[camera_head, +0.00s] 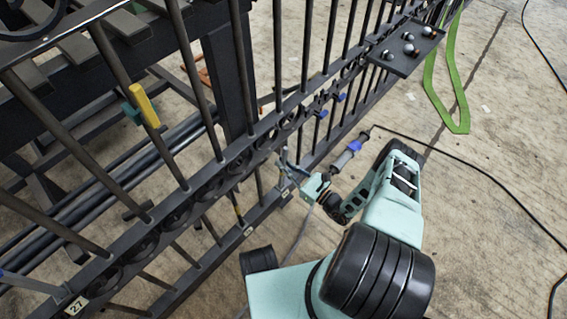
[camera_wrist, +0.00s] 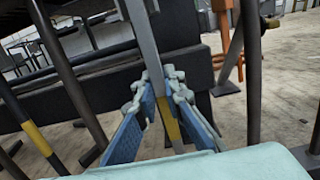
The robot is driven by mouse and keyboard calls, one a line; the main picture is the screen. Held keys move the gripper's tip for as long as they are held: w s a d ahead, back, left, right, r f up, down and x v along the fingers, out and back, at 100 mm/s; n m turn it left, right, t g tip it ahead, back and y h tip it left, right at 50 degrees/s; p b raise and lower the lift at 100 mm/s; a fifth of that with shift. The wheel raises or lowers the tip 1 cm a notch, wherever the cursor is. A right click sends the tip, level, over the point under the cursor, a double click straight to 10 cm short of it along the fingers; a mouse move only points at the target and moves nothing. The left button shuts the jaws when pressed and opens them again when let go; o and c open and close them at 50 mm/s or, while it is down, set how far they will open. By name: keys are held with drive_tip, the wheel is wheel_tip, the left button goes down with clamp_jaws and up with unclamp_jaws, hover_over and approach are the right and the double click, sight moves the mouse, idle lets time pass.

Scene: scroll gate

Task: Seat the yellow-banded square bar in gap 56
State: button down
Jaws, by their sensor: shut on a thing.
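My gripper (camera_wrist: 170,100) is shut on a flat-sided grey bar (camera_wrist: 148,40) in the wrist view. A yellow band (camera_wrist: 172,130) shows on this bar between the blue finger pads. The bar leans slightly and runs up out of the picture; its lower end is hidden by my gripper. In the head view my gripper (camera_head: 291,168) is close to the gate's lower rails, and the held bar is too small to make out. The dark gate (camera_head: 215,165) runs diagonally across the view. No tag reading 56 is legible, so I cannot tell which gap is 56.
Another dark bar with a yellow band (camera_wrist: 42,138) stands left in the wrist view. A tag reading 27 (camera_head: 76,305) is on the lower rail. A yellow clamp (camera_head: 145,104) sits on a gate bar. A dark shelf (camera_head: 405,46) holds several knobs. Concrete floor at right is mostly clear.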

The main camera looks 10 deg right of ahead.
drive_tip(key=shift+f, duration=0.1)
drive_tip(key=shift+w+a+f+g+p, duration=0.1)
drive_tip(key=shift+w+a+g+p, duration=0.2)
drive_tip(key=shift+w+a, duration=0.4)
idle(1.1)
drive_tip(key=shift+d, duration=0.1)
drive_tip(key=c, duration=2)
unclamp_jaws()
drive_tip(key=shift+o, duration=0.2)
drive_tip(key=v, duration=0.7)
drive_tip(key=shift+s, duration=0.25)
drive_tip(key=shift+d, duration=0.1)
